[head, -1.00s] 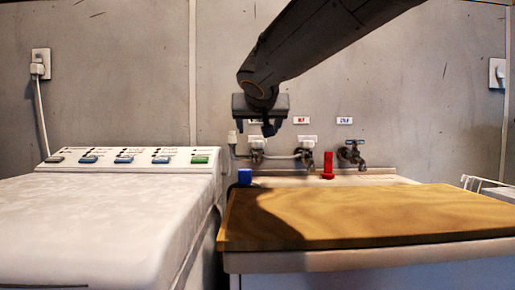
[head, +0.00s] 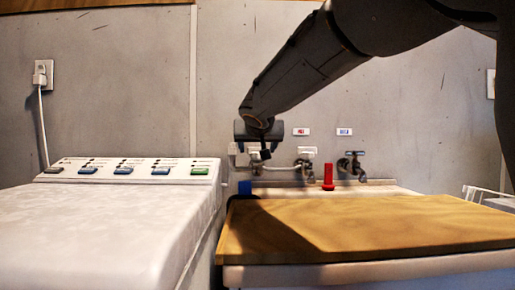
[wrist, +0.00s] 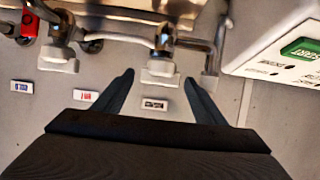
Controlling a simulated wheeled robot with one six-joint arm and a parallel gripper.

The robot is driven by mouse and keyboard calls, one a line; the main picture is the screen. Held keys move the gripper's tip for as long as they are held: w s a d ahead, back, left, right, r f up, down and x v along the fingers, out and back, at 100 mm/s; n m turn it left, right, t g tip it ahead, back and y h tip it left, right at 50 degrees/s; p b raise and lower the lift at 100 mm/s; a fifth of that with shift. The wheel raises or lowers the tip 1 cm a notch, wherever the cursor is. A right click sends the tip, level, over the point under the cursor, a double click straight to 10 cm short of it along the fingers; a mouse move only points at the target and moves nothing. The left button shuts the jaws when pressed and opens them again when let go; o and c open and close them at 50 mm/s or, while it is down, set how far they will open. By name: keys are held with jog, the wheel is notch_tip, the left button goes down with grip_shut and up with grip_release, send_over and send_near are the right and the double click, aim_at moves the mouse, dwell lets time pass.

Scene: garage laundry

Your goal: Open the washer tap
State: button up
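Three taps stand in a row on the back wall, each under a small label. The left tap (wrist: 162,42) is mostly hidden behind my gripper in the head view. In the wrist view, its pale handle (wrist: 160,72) lies between my fingertips, with a gap visible on both sides. Its label (wrist: 154,104) has dark lettering too blurred to read. The middle tap (head: 303,165) is under a red label (head: 300,132), and the right tap (head: 352,165) is under a blue label (head: 344,132). My gripper (wrist: 159,77) is open and points at the wall by the left tap.
A white machine (head: 110,225) with a button panel stands at left. A wooden board (head: 370,230) covers the unit at right. A pale pipe or hose end (wrist: 211,80) is close beside my right finger.

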jog(key=c, duration=0.9)
